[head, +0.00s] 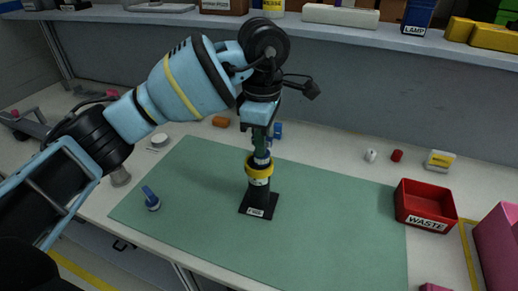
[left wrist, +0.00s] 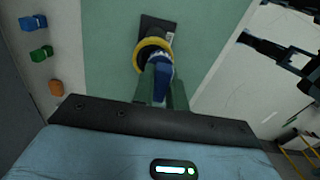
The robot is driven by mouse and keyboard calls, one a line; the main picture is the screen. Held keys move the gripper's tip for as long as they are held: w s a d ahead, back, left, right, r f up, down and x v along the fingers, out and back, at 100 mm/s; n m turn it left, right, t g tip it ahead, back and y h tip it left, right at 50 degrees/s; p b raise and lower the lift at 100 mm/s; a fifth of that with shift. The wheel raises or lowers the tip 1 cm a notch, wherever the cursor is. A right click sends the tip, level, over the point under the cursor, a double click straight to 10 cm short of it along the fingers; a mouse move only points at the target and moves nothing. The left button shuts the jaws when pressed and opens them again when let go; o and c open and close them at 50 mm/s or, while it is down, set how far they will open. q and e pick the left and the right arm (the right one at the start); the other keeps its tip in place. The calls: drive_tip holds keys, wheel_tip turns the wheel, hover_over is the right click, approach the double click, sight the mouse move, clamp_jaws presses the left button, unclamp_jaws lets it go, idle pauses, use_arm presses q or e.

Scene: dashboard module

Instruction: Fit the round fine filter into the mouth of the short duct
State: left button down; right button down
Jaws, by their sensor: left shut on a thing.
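My left gripper (head: 262,150) points down over the green mat and is shut on the blue grip of the round fine filter (head: 262,158). In the left wrist view its two green fingers (left wrist: 160,92) hold the blue grip (left wrist: 162,76) between them. The short duct (head: 258,181) stands upright below, with a yellow ring (head: 259,166) around its top and a black labelled base (head: 259,204). The filter's lower part is at the duct's mouth, within the yellow ring (left wrist: 138,55). The ring and fingers hide how deep it sits. My right gripper is not clearly seen.
A second blue-handled piece (head: 151,198) is on the mat's left part. A red waste bin (head: 425,207) stands at the right. Small orange (head: 221,121) and blue (head: 278,130) blocks lie behind the mat. The mat's right part is clear. A loaded shelf (head: 350,28) runs along the back.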

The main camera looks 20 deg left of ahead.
use_arm(q)
drive_tip(key=shift+w+a, duration=0.1)
drive_tip(key=shift+w, duration=0.05)
drive_tip(key=shift+w+a+f, duration=0.15)
drive_tip(key=shift+a+f, duration=0.05)
drive_tip(key=shift+f, duration=0.7)
drive_tip(key=shift+w+a+f, duration=0.15)
drive_tip(key=shift+f, duration=0.75)
drive_tip(key=shift+f, duration=0.25)
drive_tip(key=c, duration=1.5)
unclamp_jaws()
drive_tip(key=shift+o, duration=0.5)
wheel_tip(320, 180, up, 12)
drive_tip(key=p, duration=0.1)
drive_tip(key=shift+r, duration=0.25)
